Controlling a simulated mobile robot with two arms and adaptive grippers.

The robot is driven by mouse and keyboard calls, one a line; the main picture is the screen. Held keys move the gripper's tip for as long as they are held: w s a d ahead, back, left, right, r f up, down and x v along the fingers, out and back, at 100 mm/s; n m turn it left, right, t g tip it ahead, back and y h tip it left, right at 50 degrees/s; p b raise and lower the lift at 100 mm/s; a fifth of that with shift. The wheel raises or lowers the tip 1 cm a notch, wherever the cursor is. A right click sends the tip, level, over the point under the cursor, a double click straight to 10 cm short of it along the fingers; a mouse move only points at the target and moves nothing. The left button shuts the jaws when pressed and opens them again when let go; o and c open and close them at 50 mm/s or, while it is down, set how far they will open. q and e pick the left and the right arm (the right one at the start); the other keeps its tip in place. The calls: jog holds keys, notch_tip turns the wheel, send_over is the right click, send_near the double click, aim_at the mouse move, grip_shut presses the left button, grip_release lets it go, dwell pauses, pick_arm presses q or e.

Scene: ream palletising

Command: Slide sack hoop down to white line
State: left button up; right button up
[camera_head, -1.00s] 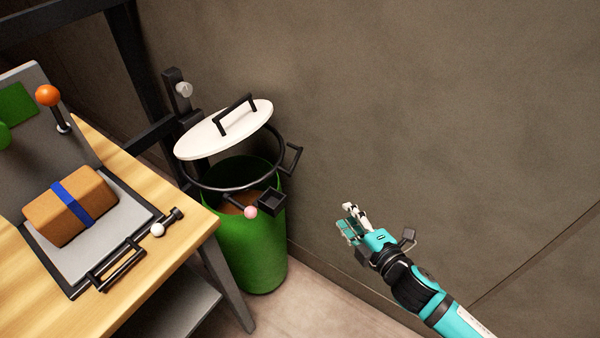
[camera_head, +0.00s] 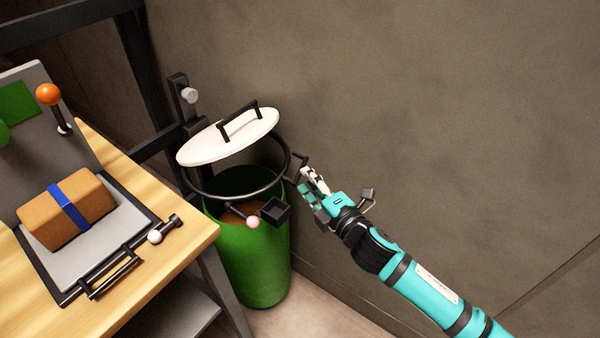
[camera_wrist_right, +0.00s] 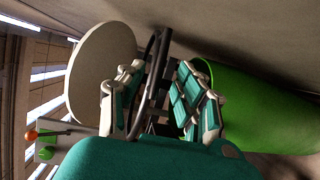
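A black handle (camera_head: 300,160) sticks out on the hoop's right side. My right gripper (camera_head: 306,184) is at that handle, coming from the lower right. In the right wrist view its fingers (camera_wrist_right: 158,100) are apart, with the black hoop (camera_wrist_right: 151,80) showing between and beyond them. I cannot tell whether they touch the handle. No white line can be made out. My left gripper is not in view.
A wooden table (camera_head: 185,225) at left carries a brown ream with a blue band (camera_head: 68,208). A black post with a grey knob (camera_head: 189,95) stands behind the hoop. A pink ball (camera_head: 253,222) and small black box (camera_head: 275,211) sit at its front. The wall is close at right.

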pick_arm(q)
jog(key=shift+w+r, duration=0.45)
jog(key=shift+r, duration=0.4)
pick_arm(e)
jog(key=shift+x, duration=2.25)
grip_shut()
